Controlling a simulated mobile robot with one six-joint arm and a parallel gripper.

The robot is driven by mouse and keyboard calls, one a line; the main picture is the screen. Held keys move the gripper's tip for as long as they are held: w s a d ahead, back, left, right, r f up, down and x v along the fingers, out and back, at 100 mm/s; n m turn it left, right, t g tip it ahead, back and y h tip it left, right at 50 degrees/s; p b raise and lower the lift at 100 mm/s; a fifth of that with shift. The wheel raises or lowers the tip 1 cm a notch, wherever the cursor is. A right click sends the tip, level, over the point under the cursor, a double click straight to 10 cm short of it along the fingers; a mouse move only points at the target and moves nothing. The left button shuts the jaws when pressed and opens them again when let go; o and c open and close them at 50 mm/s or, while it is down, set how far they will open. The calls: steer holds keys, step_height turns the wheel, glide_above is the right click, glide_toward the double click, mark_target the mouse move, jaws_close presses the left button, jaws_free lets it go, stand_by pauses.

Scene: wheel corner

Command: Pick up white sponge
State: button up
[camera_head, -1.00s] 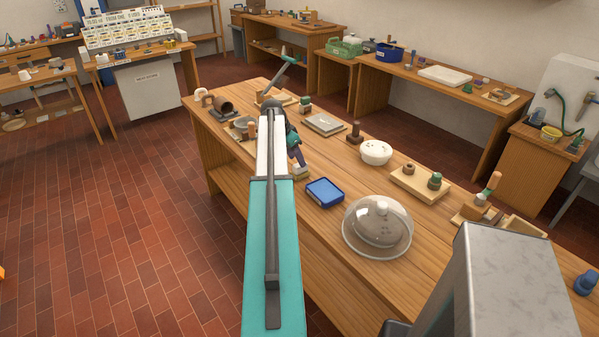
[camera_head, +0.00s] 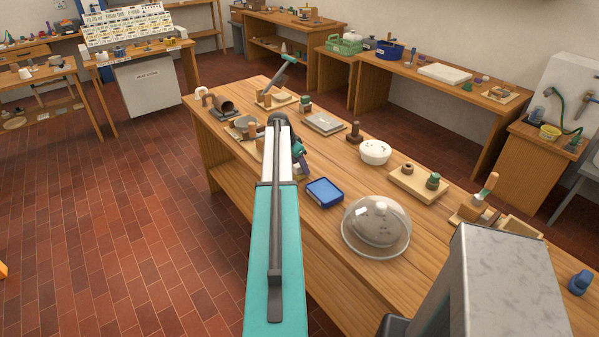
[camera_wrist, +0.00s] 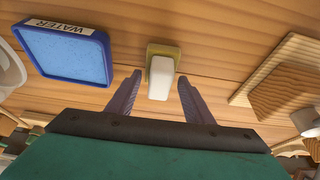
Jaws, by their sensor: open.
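The white sponge (camera_wrist: 161,80) shows in the wrist view as a pale block with a yellowish-green part behind it, on the wooden bench. My gripper (camera_wrist: 160,88) is open, with one purple finger to the left of the sponge and one to the right. The sponge's near end lies between the fingers in the picture, with gaps on both sides; I cannot tell how far down the fingers reach. In the head view my gripper (camera_head: 299,160) is over the bench, partly behind my arm, and the sponge cannot be made out clearly.
A blue tray marked WATER (camera_wrist: 64,52) is left of the sponge; it also shows in the head view (camera_head: 324,192). A wooden block on a board (camera_wrist: 285,85) is to the right. A glass dome (camera_head: 376,226) and a white round container (camera_head: 375,152) stand farther along the bench.

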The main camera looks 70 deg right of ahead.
steer(key=c, duration=0.8)
steer(key=shift+r, duration=0.15)
steer(key=shift+r+b, duration=0.85)
steer(key=shift+r, duration=0.45)
steer(key=shift+a+r, duration=0.15)
steer(key=shift+r, duration=0.15)
steer(key=s+a+r+b, duration=0.1)
steer(key=a+b, duration=0.3)
steer(key=a, duration=1.1)
steer(key=shift+s+a+r, duration=0.25)
steer(key=shift+s+a, duration=0.05)
steer(key=shift+s, duration=0.2)
